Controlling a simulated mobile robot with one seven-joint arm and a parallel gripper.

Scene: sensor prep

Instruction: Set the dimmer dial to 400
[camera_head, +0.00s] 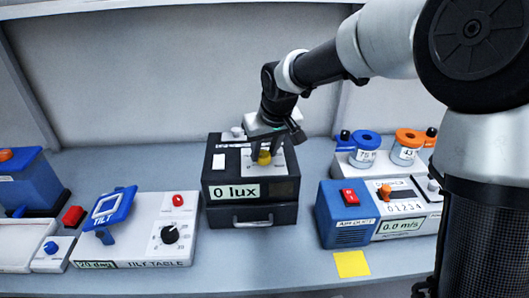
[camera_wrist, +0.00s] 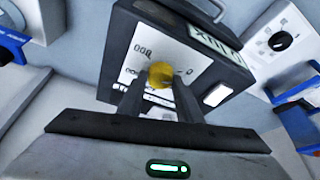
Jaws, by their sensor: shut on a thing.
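The dimmer dial is a yellow knob (camera_head: 264,158) on the white top plate of a black box (camera_head: 282,190). The box's front display (camera_head: 235,192) reads 0 lux. My gripper (camera_head: 266,150) reaches down over the box from behind and is shut on the yellow knob. In the wrist view the knob (camera_wrist: 160,75) sits between the two dark fingertips (camera_wrist: 158,92). Scale marks show on the plate around it, partly covered by the fingers. The knob's pointer cannot be made out.
Left stands a tilt table (camera_head: 150,225) with a black dial and blue platform. Right stands a blue blower unit (camera_head: 346,215) with a red switch and a 0.0 m/s display. Jars with blue and orange lids (camera_head: 408,142) stand behind it. A yellow note (camera_head: 351,264) lies in front.

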